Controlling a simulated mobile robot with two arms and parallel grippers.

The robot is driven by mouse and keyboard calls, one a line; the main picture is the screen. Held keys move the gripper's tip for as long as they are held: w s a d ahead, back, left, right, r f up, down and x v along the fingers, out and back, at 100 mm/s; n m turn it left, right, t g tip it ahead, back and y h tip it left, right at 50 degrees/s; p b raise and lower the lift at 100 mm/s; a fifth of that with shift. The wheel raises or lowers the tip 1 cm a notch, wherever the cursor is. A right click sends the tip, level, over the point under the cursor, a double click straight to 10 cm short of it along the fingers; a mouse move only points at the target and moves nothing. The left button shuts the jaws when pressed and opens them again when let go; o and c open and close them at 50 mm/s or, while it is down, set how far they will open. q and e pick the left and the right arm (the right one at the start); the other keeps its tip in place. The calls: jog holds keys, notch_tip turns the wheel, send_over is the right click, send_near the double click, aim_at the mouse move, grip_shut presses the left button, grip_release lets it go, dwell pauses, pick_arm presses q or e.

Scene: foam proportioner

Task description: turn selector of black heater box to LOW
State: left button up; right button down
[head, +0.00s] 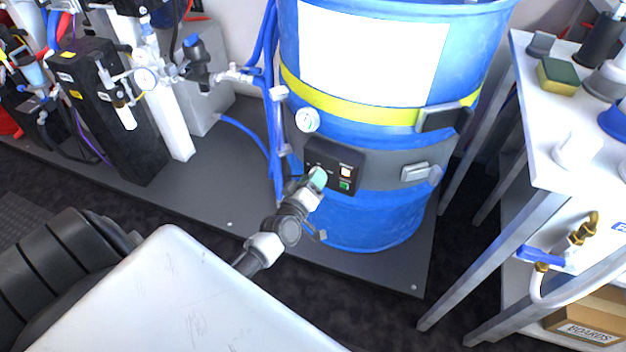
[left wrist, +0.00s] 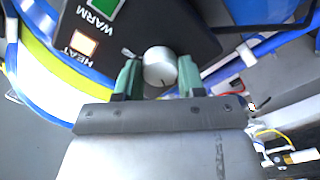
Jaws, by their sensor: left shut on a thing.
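The black heater box (head: 345,160) is strapped to the front of the blue drum. Its selector is a round, pale metal knob (left wrist: 160,66) on the dark panel in the left wrist view. My left gripper (head: 318,179) reaches up to the box's left part in the head view and hides the knob there. In the left wrist view its green-padded fingers (left wrist: 159,80) stand on both sides of the knob, shut on it. A small dark mark shows at the knob's lower edge. The selector's position words are not readable. My right gripper is not in view.
The box has a bright HEAT lamp (left wrist: 83,43) and a green WARM lamp (left wrist: 103,8). The blue drum (head: 365,232) stands on a grey platform, with blue hoses (head: 276,140) and a gauge (head: 307,120) beside the box. A white table (head: 560,150) is at the right.

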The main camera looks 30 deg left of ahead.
pick_arm(q)
jog(key=o, duration=0.9)
jog(key=shift+s, duration=0.1)
jog(key=s, duration=0.3)
jog(key=s+d+p, duration=0.1)
jog(key=s, duration=0.3)
jog(key=s+p, duration=0.1)
jog(key=s, duration=0.2)
jog(key=shift+s+d, duration=0.2)
jog(key=shift+s, duration=0.05)
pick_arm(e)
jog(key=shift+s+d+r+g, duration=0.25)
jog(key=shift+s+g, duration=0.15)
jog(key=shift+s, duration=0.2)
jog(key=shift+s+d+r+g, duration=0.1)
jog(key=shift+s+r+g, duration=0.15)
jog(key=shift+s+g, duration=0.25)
pick_arm(q)
jog(key=shift+d, duration=0.1)
